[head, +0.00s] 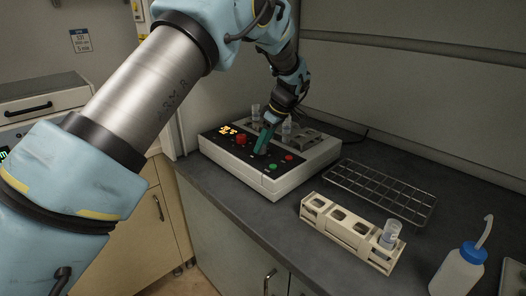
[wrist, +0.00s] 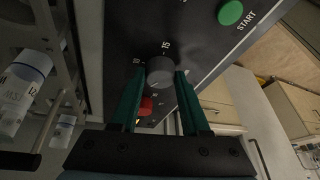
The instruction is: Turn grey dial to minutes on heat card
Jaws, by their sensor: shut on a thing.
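The grey dial (wrist: 160,71) sits on the dark front panel of the block heater (head: 250,183), with the marks 10 and 15 beside it in the wrist view. My gripper (wrist: 161,84) has its two green fingers on either side of the dial and is shut on it. In the head view my gripper (head: 264,140) reaches down to the panel and hides the dial. Which mark the dial points at is not clear. A white card (head: 80,40) hangs on the back wall at the upper left; its last line seems to read 5 min.
A green START button (wrist: 231,12) and a red knob (wrist: 146,107) are near the dial. Vials (head: 256,112) stand in the heater. A wire rack (head: 380,190), a beige tube rack (head: 345,233) with one vial, and a wash bottle (head: 457,272) are to the right.

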